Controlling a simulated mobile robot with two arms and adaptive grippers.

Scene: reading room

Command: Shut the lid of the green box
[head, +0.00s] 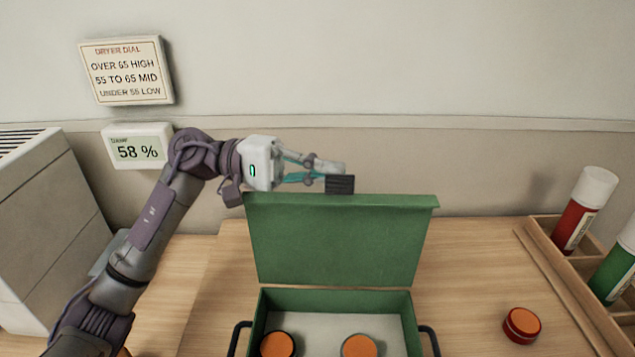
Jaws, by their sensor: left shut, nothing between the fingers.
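The green box (337,298) stands on the wooden table at the bottom centre, with dark handles on its left and right sides. Its green lid (338,240) is open and stands up from the back edge. Two round orange-topped things (278,344) (359,346) lie inside on the pale floor of the box. My left gripper (341,184) is shut and empty. Its fingertips show just above the top edge of the lid, near the middle; I cannot tell whether they touch it. My right gripper is not in view.
A wooden rack (573,290) at the right edge holds a red bottle (580,212) and a green bottle (615,268). A grey cabinet (48,225) stands at left. Wall signs hang behind my left arm.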

